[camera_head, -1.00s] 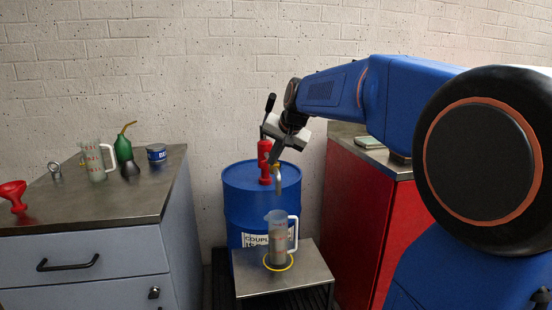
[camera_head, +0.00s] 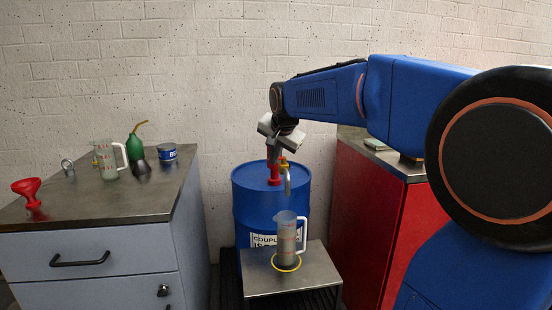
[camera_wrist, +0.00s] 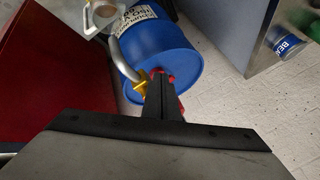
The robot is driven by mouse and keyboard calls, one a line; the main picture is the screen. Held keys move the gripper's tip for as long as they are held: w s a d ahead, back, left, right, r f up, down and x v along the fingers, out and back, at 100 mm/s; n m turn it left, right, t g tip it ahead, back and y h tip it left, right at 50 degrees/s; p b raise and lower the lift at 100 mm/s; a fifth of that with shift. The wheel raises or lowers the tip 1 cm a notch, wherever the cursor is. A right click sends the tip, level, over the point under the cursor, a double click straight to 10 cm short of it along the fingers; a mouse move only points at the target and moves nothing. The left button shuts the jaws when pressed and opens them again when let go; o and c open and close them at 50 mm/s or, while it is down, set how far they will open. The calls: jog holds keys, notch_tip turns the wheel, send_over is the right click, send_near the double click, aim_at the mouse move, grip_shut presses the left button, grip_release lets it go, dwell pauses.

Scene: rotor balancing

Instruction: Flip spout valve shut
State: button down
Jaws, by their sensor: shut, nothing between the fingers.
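The blue drum (camera_head: 247,210) carries a red pump (camera_head: 273,175) with a bent metal spout (camera_head: 288,181). The yellow valve handle (camera_head: 283,160) sits at the top of the spout and also shows in the wrist view (camera_wrist: 142,87). My gripper (camera_head: 272,160) points down, shut and empty, over the pump beside the yellow handle. In the wrist view the fingers (camera_wrist: 161,84) lie just right of the handle and cover much of the red pump; whether they touch is unclear. A clear measuring jug (camera_head: 286,243) stands under the spout.
The jug stands on a small metal stand (camera_head: 262,280) in a yellow ring (camera_head: 287,267). A grey bench at left holds a red funnel (camera_head: 29,190), another jug (camera_head: 107,160), a green oil can (camera_head: 135,147) and a blue tin (camera_head: 167,152). A red cabinet (camera_head: 365,200) stands at right.

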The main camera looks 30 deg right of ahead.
jog(key=shift+d, duration=0.15)
jog(key=shift+w+d, duration=0.25)
jog(key=shift+d, duration=0.4)
jog(key=shift+s, duration=0.1)
